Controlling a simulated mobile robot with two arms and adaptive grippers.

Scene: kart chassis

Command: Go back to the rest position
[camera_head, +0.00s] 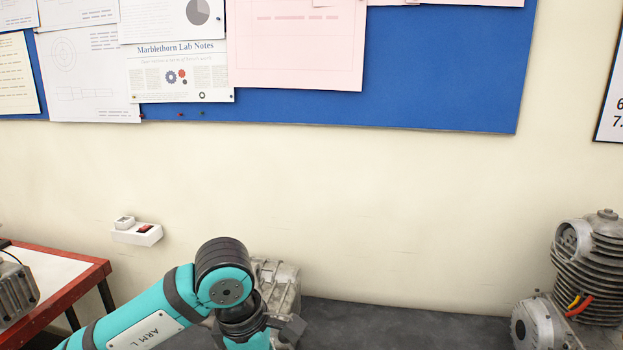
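My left arm comes in from the lower left in the head view, teal with black joints and the label "ARM L". Its wrist bends down to the bottom edge, in front of a grey metal casting on the dark surface. A dark angular piece beside the wrist may be part of my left gripper (289,328). No fingertips can be made out, so its opening and any hold are hidden. My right arm and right gripper are not in view.
A grey metal casting (278,281) stands behind my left wrist on a dark worktop (400,326). A finned engine (589,265) stands at the right. A red-edged table (72,300) with a metal part is at the left. The worktop between casting and engine is clear.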

